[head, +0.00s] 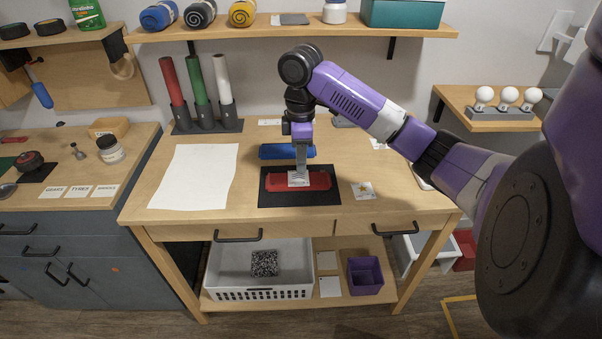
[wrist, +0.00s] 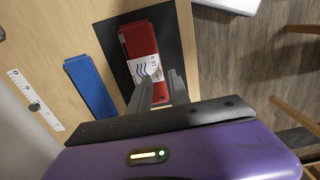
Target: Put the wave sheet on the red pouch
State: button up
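The red pouch (head: 318,181) lies flat on a black mat on the wooden workbench; it also shows in the wrist view (wrist: 139,38). The wave sheet (head: 298,181), a small white sheet with dark blue wavy lines, lies over the pouch's middle; it also shows in the wrist view (wrist: 145,68). My gripper (head: 300,170) points down just above the sheet. In the wrist view my gripper's fingers (wrist: 160,83) stand apart, with red pouch showing between them. The fingers hide part of the sheet's edge.
A blue pouch (head: 286,152) lies behind the black mat (head: 270,199). A large white sheet (head: 195,177) covers the bench's left part. A small card with a yellow star (head: 363,191) lies right of the mat. Red, green and white rolls stand upright in a holder (head: 205,126) at the back left.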

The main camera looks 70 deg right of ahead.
aim_at(301, 181)
notch_tip(301, 181, up, 6)
jog(key=w+a+f+t+y, duration=0.2)
jog(key=w+a+t, duration=0.2)
jog(key=w+a, duration=0.55)
jog(key=w+a+f+t+y, duration=0.2)
jog(key=w+a+t, duration=0.1)
jog(key=w+a, duration=0.7)
jog(key=w+a+m+t+y, duration=0.1)
jog(key=w+a+m+t, duration=0.15)
jog(key=a, duration=0.65)
jog(key=w+a+m+t, duration=0.1)
jog(key=a+t, duration=0.2)
jog(key=a, duration=0.6)
jog(key=s+a+f+m+t+h, duration=0.1)
jog(key=s+a+f+m+h, duration=0.2)
jog(key=s, duration=0.6)
jog(key=s+a+f+m+t+h, duration=0.1)
jog(key=s+a+f+m, duration=0.25)
jog(key=s+f, duration=0.4)
jog(key=s+d+r+n, duration=0.1)
jog(key=s+r, duration=0.1)
jog(key=s, duration=0.5)
jog(key=s+d+r+n, duration=0.2)
jog(key=s, duration=0.6)
jog(key=s+d+r+n+h, duration=0.1)
jog(key=s+d+r+n, duration=0.1)
jog(key=s, duration=0.6)
jog(key=shift+s+r, duration=0.2)
jog(key=shift+r, duration=0.35)
